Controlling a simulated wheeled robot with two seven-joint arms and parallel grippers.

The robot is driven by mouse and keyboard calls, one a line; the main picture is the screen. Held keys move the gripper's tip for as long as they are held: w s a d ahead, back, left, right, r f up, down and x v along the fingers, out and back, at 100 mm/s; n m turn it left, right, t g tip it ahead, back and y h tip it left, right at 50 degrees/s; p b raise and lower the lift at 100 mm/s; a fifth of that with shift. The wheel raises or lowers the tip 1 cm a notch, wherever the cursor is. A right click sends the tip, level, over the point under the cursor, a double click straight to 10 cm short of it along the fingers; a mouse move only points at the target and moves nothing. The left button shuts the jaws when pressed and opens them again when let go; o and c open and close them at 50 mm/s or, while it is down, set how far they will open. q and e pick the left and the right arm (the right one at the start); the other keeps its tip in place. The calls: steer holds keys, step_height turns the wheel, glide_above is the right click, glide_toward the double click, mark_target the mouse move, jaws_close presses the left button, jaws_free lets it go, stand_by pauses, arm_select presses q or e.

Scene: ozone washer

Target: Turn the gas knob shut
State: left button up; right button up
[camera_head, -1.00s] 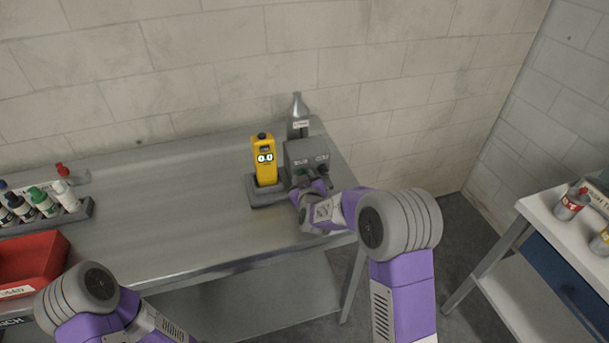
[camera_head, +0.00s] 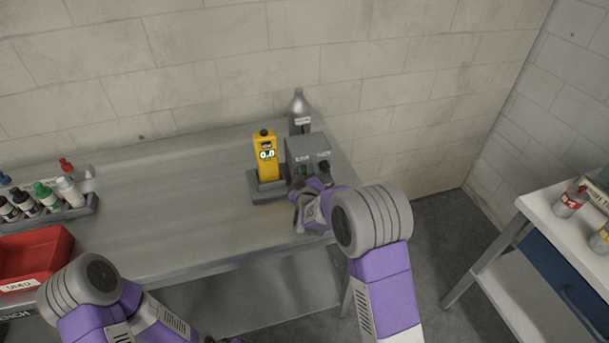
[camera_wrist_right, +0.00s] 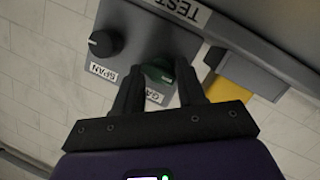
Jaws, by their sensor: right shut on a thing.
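The grey test box (camera_head: 310,150) stands at the back right of the steel bench. Its green gas knob (camera_wrist_right: 160,72), above the "GAS" label, shows between the fingers of my right gripper (camera_wrist_right: 159,76) in the wrist view. The right gripper is shut on that knob. In the head view the right gripper (camera_head: 306,183) is at the front of the box and partly covers the green knob (camera_head: 301,170). The black span knob (camera_wrist_right: 105,42) is beside it, clear of the fingers.
A yellow meter (camera_head: 265,160) reading 0.0 stands in a grey dock (camera_head: 266,194) left of the box. A grey gas bottle (camera_head: 300,108) is behind. A bottle rack (camera_head: 85,205) and red bin (camera_head: 45,250) are at left. The bench middle is clear.

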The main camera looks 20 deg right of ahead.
steer(key=shift+f, duration=0.1)
steer(key=o, duration=0.9)
steer(key=v, duration=0.7)
steer(key=shift+s+a+p, duration=0.1)
steer(key=shift+s+p, duration=0.2)
steer(key=shift+p, duration=0.1)
